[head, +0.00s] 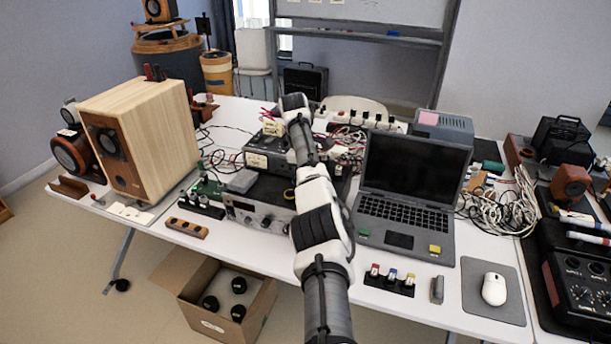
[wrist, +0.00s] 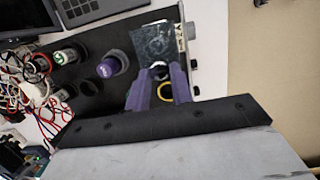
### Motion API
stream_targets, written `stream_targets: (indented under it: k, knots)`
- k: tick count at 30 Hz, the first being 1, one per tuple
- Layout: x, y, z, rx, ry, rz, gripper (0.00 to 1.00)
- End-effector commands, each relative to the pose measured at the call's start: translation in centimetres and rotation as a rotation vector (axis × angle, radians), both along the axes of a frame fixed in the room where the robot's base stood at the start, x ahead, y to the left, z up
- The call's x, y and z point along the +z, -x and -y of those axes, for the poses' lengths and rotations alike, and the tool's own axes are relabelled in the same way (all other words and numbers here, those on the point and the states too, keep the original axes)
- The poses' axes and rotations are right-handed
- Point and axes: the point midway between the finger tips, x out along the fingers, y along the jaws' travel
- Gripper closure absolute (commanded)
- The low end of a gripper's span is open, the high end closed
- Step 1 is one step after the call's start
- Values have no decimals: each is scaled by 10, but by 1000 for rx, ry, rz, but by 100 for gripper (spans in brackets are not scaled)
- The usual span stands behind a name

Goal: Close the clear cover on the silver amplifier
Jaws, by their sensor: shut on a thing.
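The silver amplifier (head: 262,217) stands on the white table, its knobbed front facing me; in the wrist view its silver front (wrist: 191,60) shows at the right. A dark, see-through panel (wrist: 154,42), which looks like the clear cover, shows just past my fingertips in the wrist view. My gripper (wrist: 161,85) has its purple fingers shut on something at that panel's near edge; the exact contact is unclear. A yellow ring (wrist: 165,92) shows between the fingers. In the head view my arm hides part of the amplifier, and I cannot make out the fingers.
An open laptop (head: 405,195) stands to the right of the amplifier. A wooden speaker (head: 150,135) is at the left. Tangled cables and equipment crowd the back. Capped tubes (wrist: 108,67) stand on a black surface beside my fingers. A cardboard box (head: 190,288) sits below the table.

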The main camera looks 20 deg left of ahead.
Motion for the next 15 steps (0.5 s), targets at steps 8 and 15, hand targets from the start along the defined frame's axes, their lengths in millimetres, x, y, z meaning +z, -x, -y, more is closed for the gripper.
stream_targets:
  k: [8,15]
  knots:
    - [-2,1,0,2,3,-6,100]
    - [-2,1,0,1,3,-4,57]
